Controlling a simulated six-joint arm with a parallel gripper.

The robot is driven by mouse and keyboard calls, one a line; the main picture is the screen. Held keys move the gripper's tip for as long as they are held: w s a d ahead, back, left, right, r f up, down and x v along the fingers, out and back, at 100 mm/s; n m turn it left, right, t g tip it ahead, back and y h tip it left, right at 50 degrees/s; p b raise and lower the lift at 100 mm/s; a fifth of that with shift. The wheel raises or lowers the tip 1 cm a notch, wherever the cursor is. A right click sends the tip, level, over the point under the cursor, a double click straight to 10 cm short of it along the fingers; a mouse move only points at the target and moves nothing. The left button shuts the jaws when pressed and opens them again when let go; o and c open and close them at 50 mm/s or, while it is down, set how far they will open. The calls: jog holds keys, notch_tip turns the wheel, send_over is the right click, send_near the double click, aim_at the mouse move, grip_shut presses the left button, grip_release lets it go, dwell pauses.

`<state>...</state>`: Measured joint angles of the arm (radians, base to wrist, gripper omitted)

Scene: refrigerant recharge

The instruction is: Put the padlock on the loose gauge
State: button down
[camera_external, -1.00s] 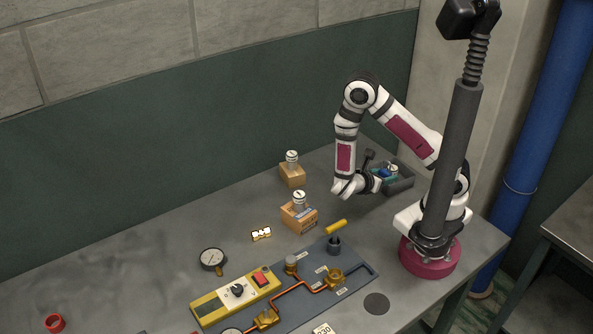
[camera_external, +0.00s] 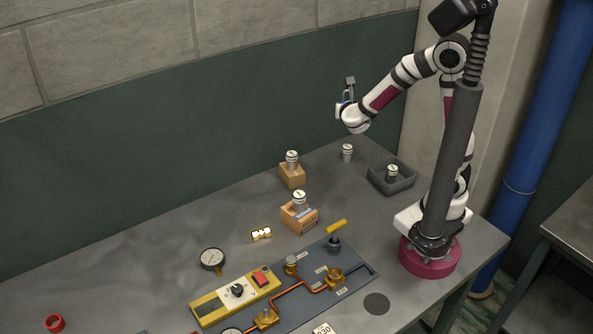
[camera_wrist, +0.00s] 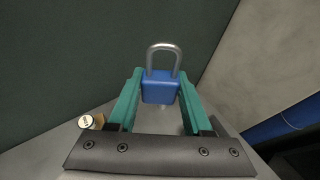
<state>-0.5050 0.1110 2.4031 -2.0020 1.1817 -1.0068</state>
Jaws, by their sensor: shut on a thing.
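The padlock is blue with a grey shackle. In the wrist view the padlock (camera_wrist: 160,88) sits between the green fingers of my gripper (camera_wrist: 160,95), shackle pointing away. In the external view my gripper (camera_external: 347,102) is shut on it and raised high above the back of the table; the padlock shows small there (camera_external: 347,95). The loose gauge (camera_external: 212,259), round with a white dial, black rim and brass stem, lies on the table left of the panel, well away from my gripper.
A grey tray (camera_external: 402,184) holding a small canister stands near my base. Another canister (camera_external: 347,152) stands at the back. Two canisters on wooden blocks (camera_external: 300,217) stand mid-table, near brass fittings (camera_external: 261,234). The panel (camera_external: 350,277) carries pipes and valves. A red ring (camera_external: 55,322) lies at left.

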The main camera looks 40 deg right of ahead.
jog(key=w+a+r+n+t+y, duration=0.2)
jog(key=w+a+r+n+y, duration=0.15)
jog(key=r, duration=0.55)
jog(key=w+a+f+n+y, duration=0.1)
jog(key=a+f+y, duration=0.15)
jog(key=a, duration=0.45)
jog(key=w+a+f+n+y, duration=0.1)
jog(key=w+a+f+n, duration=0.15)
jog(key=a, duration=0.45)
jog(key=n+y, duration=0.5)
jog(key=y, duration=0.1)
send_over(216, 256)
jog(key=shift+g, duration=0.3)
notch_tip(216, 256, down, 24)
jog(key=shift+r, duration=0.2)
notch_tip(216, 256, down, 3)
jog(key=shift+f, duration=0.1)
jog(key=shift+a+f, duration=0.1)
jog(key=shift+f, duration=0.3)
